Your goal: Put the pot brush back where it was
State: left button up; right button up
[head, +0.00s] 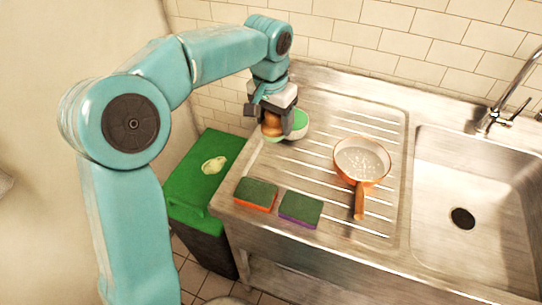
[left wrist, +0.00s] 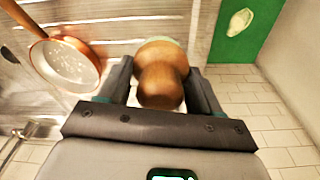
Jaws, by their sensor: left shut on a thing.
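The pot brush (head: 272,124) has a round brown wooden knob. My left gripper (head: 285,126) is shut on it at the back left of the steel drainboard. In the left wrist view the wooden knob of the brush (left wrist: 161,80) sits between the two fingers of the left gripper (left wrist: 160,82). A pale round dish with a green inside (head: 302,122) shows right behind the gripper and is partly hidden. Whether the brush touches the dish or the drainboard I cannot tell. My right gripper is in neither view.
A copper pan (head: 361,160) with suds lies on the drainboard. An orange-and-green sponge (head: 256,194) and a purple-and-green sponge (head: 301,209) lie at the front edge. The sink (head: 463,190) is at right. A green-lidded bin (head: 195,187) stands left, below the counter.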

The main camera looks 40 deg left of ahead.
pick_arm(q)
notch_tip(320, 180, down, 12)
jog(key=shift+a+r, duration=0.1)
jog(key=shift+r, duration=0.2)
jog(key=shift+f+b, duration=0.25)
jog(key=shift+b, duration=0.15)
jog(key=o, duration=1)
jog(key=shift+s+r, duration=0.1)
